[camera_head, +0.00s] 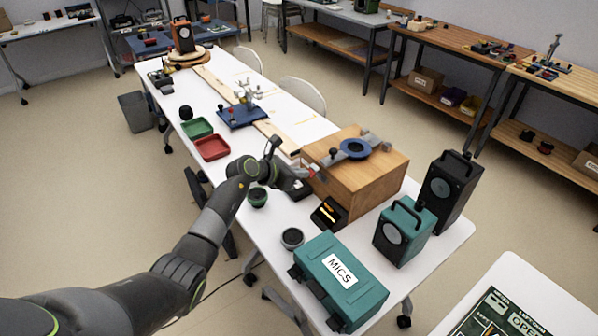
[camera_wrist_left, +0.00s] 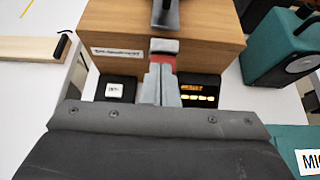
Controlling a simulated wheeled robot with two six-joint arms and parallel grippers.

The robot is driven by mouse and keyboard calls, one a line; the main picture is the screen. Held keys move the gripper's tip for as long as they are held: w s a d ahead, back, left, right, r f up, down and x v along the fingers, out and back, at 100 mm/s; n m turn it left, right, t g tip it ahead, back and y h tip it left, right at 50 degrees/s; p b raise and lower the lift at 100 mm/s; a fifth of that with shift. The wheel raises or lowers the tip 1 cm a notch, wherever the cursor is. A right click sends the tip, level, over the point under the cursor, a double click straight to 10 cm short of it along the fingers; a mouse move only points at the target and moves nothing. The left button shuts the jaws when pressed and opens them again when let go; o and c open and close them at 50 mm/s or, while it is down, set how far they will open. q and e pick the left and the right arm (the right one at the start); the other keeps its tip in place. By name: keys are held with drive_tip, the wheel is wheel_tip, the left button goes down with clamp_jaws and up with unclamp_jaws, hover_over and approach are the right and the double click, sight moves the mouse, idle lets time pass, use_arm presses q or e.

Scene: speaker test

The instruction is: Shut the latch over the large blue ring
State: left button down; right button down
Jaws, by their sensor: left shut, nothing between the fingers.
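The large blue ring (camera_head: 355,148) lies on top of a wooden box (camera_head: 362,182), with grey metal parts (camera_head: 375,138) on both sides of it. I cannot tell which grey part is the latch or how it stands. In the left wrist view a dark grey bar (camera_wrist_left: 166,14) sits on the box top and the ring is out of sight. My left gripper (camera_head: 314,172) is shut and empty at the box's near left side, below the ring. Its fingers (camera_wrist_left: 162,68) show in front of the box's labelled face, with red at the tips. My right gripper is not in view.
A small lit display unit (camera_head: 329,212) and a black block with a white label (camera_wrist_left: 115,90) stand by the box. A teal speaker (camera_head: 404,232), a black speaker (camera_head: 449,190) and a teal MICS case (camera_head: 345,290) crowd the right end of the table.

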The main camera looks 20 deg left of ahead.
use_arm(q)
drive_tip(key=shift+w+d+r+p, duration=0.25)
drive_tip(key=shift+r+p, duration=0.15)
drive_tip(key=shift+p, duration=0.1)
drive_tip(key=shift+w+r, duration=0.15)
drive_tip(key=shift+w+d+r, duration=0.15)
drive_tip(key=shift+w+d, duration=0.1)
drive_tip(key=shift+r+p, duration=0.1)
drive_tip(key=shift+p, duration=0.2)
drive_tip(key=shift+r+p, duration=0.65)
drive_tip(key=shift+r, duration=0.1)
drive_tip(key=shift+a, duration=0.1)
